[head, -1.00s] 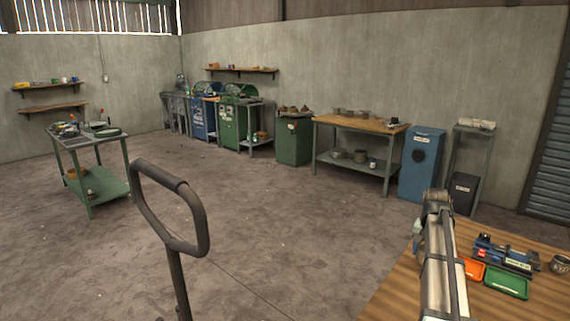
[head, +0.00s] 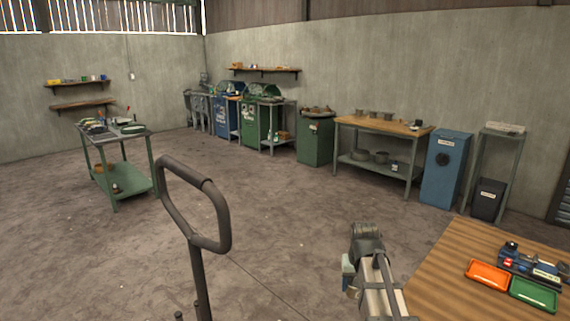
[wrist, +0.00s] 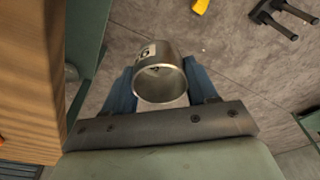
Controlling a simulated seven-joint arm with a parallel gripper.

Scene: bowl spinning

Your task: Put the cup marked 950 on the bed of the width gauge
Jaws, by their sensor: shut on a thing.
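A metal cup (wrist: 163,80) with a dark mark on a pale patch on its side is between the blue fingers of my gripper (wrist: 160,92) in the wrist view. The mark is too small and turned to read. The gripper is shut on the cup, with the floor below it. In the head view my arm is left of the wooden table, and the cup cannot be made out there. A blue device (head: 527,262), which looks like the width gauge, sits on the table at the right. Its bed is too small to tell clearly.
An orange tray (head: 488,275) and a green tray (head: 534,294) lie on the wooden table (head: 440,285) in front of the device. The table's left part is clear. A grey handle (head: 222,220) stands left of my arm. A green trolley (head: 122,180) stands farther left.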

